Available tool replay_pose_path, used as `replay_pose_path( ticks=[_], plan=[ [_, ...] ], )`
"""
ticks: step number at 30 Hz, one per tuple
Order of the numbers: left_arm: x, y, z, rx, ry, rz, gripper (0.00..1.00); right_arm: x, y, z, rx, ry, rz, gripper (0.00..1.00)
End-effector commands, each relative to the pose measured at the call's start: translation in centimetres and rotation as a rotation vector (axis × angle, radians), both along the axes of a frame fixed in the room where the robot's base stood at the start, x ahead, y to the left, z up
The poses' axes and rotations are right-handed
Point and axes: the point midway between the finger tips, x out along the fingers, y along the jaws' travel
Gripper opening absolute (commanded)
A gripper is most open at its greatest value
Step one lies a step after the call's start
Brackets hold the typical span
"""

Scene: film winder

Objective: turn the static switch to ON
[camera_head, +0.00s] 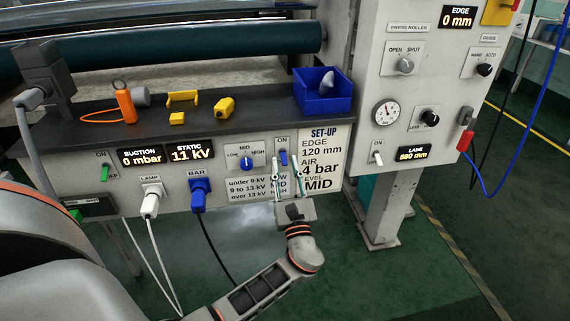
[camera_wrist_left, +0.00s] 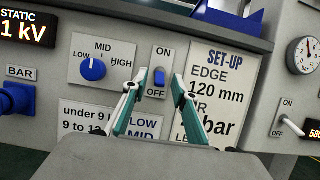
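The static switch (camera_head: 283,158) is a small blue toggle on the front panel, right of the blue level knob (camera_head: 247,163). It also shows in the left wrist view (camera_wrist_left: 159,77), with ON above and OFF below; I cannot tell for certain which way it is tipped. The STATIC display (camera_head: 191,152) reads 11 kV. The knob's white mark points up toward MID. My left gripper (camera_head: 287,165) is in front of the panel, open, its teal-and-white fingers either side of the switch; in the left wrist view its tips (camera_wrist_left: 160,74) stand apart with nothing held. My right gripper is out of view.
A SET-UP card (camera_head: 322,165) is right of the switch. A blue BAR plug (camera_head: 199,192) and white LAMP plug (camera_head: 151,202) stick out at left with hanging cables. A blue bin (camera_head: 322,100) and small yellow parts sit on the shelf above.

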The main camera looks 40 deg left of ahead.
Motion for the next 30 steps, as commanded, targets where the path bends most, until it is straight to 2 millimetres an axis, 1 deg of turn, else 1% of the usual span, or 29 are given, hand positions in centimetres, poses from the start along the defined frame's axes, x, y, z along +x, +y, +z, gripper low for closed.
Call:
replay_pose_path(
  ticks=[5, 13, 16, 17, 23, 27, 30],
  plan=[
    [0.7, 0.8, 0.4, -0.002, 0.000, 0.001, 0.28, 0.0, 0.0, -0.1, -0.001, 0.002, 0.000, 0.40],
    [0.8, 0.9, 0.4, -0.002, 0.001, 0.000, 0.28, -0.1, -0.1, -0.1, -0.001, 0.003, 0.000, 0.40],
    [0.7, 0.9, 0.4, -0.002, 0.001, 0.000, 0.02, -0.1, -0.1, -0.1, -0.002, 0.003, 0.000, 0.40],
    [0.7, 0.9, 0.4, -0.002, 0.001, 0.000, 0.00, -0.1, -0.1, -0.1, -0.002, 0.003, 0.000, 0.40],
    [0.7, 0.9, 0.4, -0.003, 0.001, 0.000, 0.00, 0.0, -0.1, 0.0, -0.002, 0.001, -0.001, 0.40],
    [0.8, 0.9, 0.9, -0.014, 0.007, -0.001, 0.00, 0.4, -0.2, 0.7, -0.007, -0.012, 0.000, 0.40],
    [0.8, 0.9, 1.3, -0.033, 0.020, 0.000, 0.00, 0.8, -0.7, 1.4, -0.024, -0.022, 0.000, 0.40]
  ],
)
